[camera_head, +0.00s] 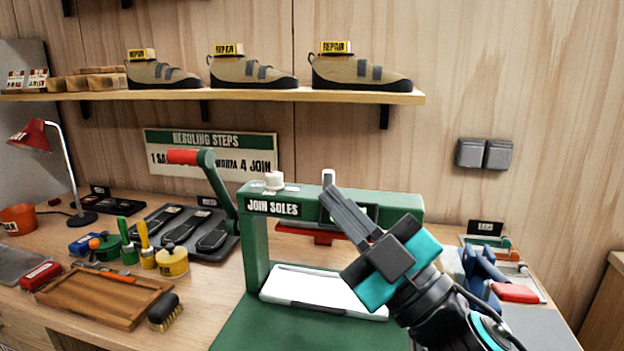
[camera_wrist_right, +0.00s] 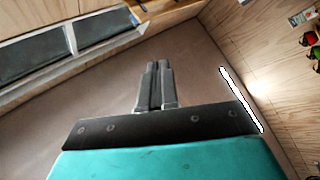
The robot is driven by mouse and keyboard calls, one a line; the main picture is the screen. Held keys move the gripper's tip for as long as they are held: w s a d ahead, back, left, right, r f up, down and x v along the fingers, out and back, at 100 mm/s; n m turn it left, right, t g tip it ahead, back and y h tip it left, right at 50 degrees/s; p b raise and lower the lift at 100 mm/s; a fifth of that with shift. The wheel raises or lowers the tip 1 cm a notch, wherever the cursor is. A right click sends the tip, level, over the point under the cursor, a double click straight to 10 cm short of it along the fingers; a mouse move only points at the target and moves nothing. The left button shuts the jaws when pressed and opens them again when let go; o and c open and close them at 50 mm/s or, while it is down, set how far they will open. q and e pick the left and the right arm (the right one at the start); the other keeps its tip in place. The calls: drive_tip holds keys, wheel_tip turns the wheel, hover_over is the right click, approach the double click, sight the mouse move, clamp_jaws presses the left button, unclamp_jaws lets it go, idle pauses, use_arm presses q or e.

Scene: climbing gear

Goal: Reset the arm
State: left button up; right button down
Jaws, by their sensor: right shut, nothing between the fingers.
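My right gripper (camera_head: 336,202) is raised in front of the green press (camera_head: 256,240) marked "JOIN SOLES", its fingers pointing up and to the left. The fingers are closed together with nothing between them. They also show shut in the right wrist view (camera_wrist_right: 158,80), against blurred room surfaces. In the head view the right gripper and arm hide part of the press's right side and the white plate (camera_head: 310,284) in it. I cannot tell from the picture whether the fingers touch the press. My left gripper is not in view.
A wooden tray (camera_head: 70,300), a brush (camera_head: 165,312), glue pots (camera_head: 172,262) and a black sole tray (camera_head: 165,222) lie left of the press. A red lamp (camera_head: 32,135) stands far left. Blue and red tools (camera_head: 515,292) lie right. Shoes (camera_head: 250,72) stand on the shelf above.

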drive_tip(key=d+f+m+g+h, duration=0.1)
drive_tip(key=d+f+m+h, duration=0.6)
drive_tip(key=f, duration=0.3)
drive_tip(key=d+f+m+g+h, duration=0.1)
drive_tip(key=d+f+m+h, duration=0.45)
drive_tip(key=f+h, duration=0.35)
drive_tip(key=s+d+f+m+g, duration=0.1)
drive_tip(key=s+d+f+g, duration=0.1)
drive_tip(key=s+f+g, duration=0.6)
drive_tip(key=s+d+f+m+g, duration=0.2)
drive_tip(key=s+d+f+g, duration=0.1)
drive_tip(key=s+f, duration=0.8)
drive_tip(key=w+a+f+t+y, duration=0.1)
drive_tip(key=w+a+f+t, duration=0.2)
drive_tip(key=w+f+t, duration=0.2)
wheel_tip(320, 180, down, 2)
drive_tip(key=shift+w+f+n+t, duration=0.2)
drive_tip(key=shift+w+n+t, duration=0.25)
drive_tip(key=shift+t, duration=0.45)
